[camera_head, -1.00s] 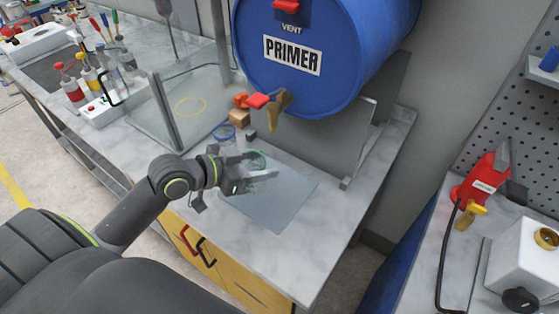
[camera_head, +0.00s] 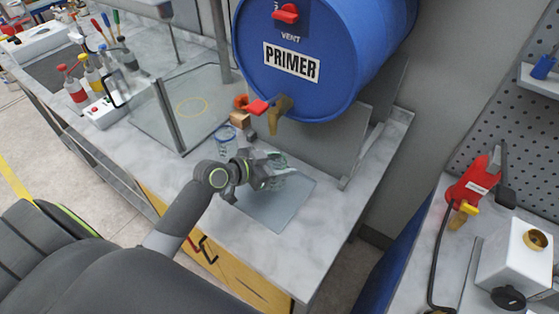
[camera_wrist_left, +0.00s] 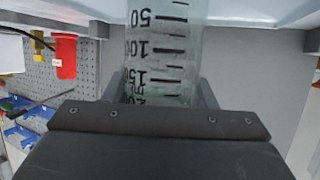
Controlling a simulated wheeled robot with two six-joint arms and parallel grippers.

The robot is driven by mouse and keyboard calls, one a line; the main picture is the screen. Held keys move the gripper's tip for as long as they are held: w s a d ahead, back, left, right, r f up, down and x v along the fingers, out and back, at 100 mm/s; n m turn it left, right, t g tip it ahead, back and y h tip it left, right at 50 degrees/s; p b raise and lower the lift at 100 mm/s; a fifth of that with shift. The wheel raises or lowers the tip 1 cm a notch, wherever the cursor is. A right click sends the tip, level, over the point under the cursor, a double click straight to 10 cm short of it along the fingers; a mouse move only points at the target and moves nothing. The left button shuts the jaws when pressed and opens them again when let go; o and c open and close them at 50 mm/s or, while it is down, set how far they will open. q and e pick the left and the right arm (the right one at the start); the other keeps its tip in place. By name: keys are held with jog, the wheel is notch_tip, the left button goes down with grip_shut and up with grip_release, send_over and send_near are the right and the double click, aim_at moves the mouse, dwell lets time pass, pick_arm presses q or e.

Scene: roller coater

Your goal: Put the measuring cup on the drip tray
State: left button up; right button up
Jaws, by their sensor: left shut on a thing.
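The clear measuring cup (camera_head: 280,160) shows at the fingers of my left gripper (camera_head: 272,176) in the head view, partly hidden by them. In the left wrist view the cup (camera_wrist_left: 168,50) fills the space between the fingers, with black marks 50, 100 and 150; my gripper is shut on it. A flat grey plate (camera_head: 272,213), which looks like the drip tray, lies on the bench below and in front of the gripper. I cannot tell whether the cup touches it. My right gripper is not in view.
A blue PRIMER drum (camera_head: 330,50) with a brass tap (camera_head: 279,115) hangs behind the gripper. A second clear cup (camera_head: 225,142) stands to the left, near a glass-sided frame (camera_head: 165,115). Bare bench top (camera_head: 325,235) lies to the right.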

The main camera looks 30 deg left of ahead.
pick_arm(q)
jog(key=shift+f, duration=0.2)
jog(key=o, duration=0.9)
jog(key=shift+o, duration=0.2)
jog(key=shift+r, duration=0.1)
jog(key=shift+r, duration=0.15)
jog(key=b+v, duration=0.2)
jog(key=v, duration=1)
